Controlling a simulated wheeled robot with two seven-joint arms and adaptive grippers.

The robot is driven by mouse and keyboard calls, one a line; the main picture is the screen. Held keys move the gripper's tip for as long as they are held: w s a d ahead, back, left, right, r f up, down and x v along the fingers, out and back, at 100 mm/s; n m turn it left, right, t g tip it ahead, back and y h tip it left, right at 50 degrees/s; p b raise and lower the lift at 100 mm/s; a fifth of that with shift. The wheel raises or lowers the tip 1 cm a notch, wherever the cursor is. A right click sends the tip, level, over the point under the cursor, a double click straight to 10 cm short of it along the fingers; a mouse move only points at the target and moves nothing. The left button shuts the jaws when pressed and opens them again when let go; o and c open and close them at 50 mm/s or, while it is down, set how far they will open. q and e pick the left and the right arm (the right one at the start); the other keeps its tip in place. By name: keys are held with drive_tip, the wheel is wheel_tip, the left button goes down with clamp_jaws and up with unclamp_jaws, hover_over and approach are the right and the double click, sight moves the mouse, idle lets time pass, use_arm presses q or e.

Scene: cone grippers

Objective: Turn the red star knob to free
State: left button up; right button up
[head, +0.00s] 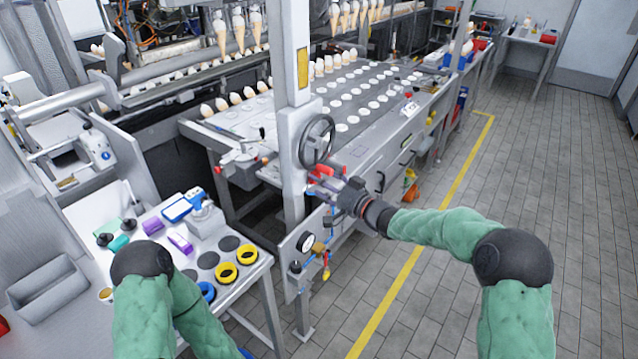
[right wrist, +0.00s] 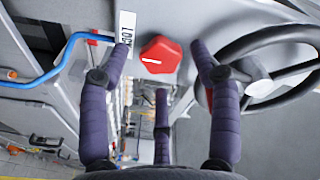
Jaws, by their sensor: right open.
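The red star knob (right wrist: 162,54) shows in the right wrist view, on a grey panel. A short white mark lies nearly level on its left side in that view. My right gripper (right wrist: 160,48) is open, with one padded finger to the left of the knob and one to the right. A gap shows between the knob and each finger. In the head view my right gripper (head: 331,180) is at the grey post, just below the handwheel; red shows there, partly hidden by the fingers. My left gripper is out of view; only its arm shows at lower left.
The black handwheel (head: 317,141) is just above my right gripper and close to its right finger in the wrist view. A white label plate (right wrist: 126,27) and blue pipe (right wrist: 62,62) are left of the knob. A gauge (head: 306,241) sits below. The tiled floor at right is clear.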

drive_tip(key=shift+x, duration=1.05)
drive_tip(key=c, duration=1.1)
drive_tip(key=shift+n, duration=0.3)
drive_tip(key=shift+w+d+f+n+g+y+b, duration=0.15)
drive_tip(key=shift+n+y+b, duration=0.25)
drive_tip(key=shift+n+b, duration=1.9)
drive_tip(key=shift+s+a+r+n+g+y+b, duration=0.1)
drive_tip(key=shift+n+y+b, duration=0.4)
drive_tip(key=shift+n, duration=3.45)
drive_tip(key=shift+w+d+f+n+g+y+b, duration=0.25)
drive_tip(key=shift+n+b, duration=1.2)
drive_tip(key=shift+n, duration=1.7)
drive_tip(key=shift+s+a+r, duration=0.2)
